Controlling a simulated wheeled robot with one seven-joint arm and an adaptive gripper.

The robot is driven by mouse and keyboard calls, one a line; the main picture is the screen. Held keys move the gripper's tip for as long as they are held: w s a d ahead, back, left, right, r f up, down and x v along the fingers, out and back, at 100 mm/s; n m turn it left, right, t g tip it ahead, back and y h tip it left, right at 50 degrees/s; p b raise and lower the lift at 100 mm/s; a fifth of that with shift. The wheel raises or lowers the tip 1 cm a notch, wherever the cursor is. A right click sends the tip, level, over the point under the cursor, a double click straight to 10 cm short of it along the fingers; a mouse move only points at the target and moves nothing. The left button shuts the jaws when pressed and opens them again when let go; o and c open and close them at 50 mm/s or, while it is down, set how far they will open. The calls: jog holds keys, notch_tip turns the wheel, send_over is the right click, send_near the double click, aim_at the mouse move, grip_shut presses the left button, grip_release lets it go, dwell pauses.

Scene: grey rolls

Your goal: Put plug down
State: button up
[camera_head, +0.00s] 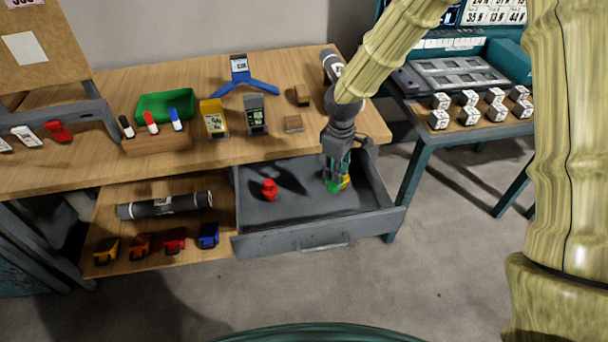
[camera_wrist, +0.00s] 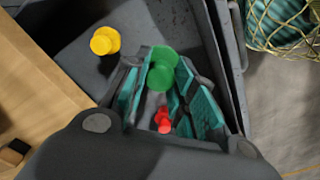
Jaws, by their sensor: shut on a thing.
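A green plug (camera_wrist: 161,72) is between the fingertips of my gripper in the wrist view. My gripper (camera_head: 337,174) is shut on it and points down inside the open grey drawer (camera_head: 297,233), in its right part. The green plug (camera_head: 333,187) shows at the fingertips in the head view, low over the drawer floor; I cannot tell if it touches the floor. A yellow plug (camera_wrist: 104,40) stands in the drawer close by, partly hidden behind my fingers in the head view (camera_head: 346,182). A red plug (camera_head: 269,190) stands in the drawer's left part and shows between my fingers in the wrist view (camera_wrist: 163,121).
The wooden table (camera_head: 95,88) above the drawer holds a green tray (camera_head: 166,105), markers, meters and small blocks. A shelf (camera_head: 107,215) left of the drawer holds a dark roll (camera_head: 165,205) and several padlocks. The drawer floor between the red plug and my gripper is clear.

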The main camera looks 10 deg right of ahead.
aim_at(332, 192)
jog(key=shift+w+a+f, duration=0.1)
jog(key=shift+w+f, duration=0.05)
jog(key=shift+f, duration=0.6)
notch_tip(332, 192, down, 4)
jog(key=shift+f+p, duration=0.1)
jog(key=shift+p, duration=0.3)
jog(key=shift+f, duration=0.15)
jog(key=shift+s+f, duration=0.25)
jog(key=shift+f, duration=0.1)
notch_tip(332, 192, down, 3)
jog(key=shift+w+f+p, duration=0.1)
jog(key=shift+p, duration=0.2)
jog(key=o, duration=0.8)
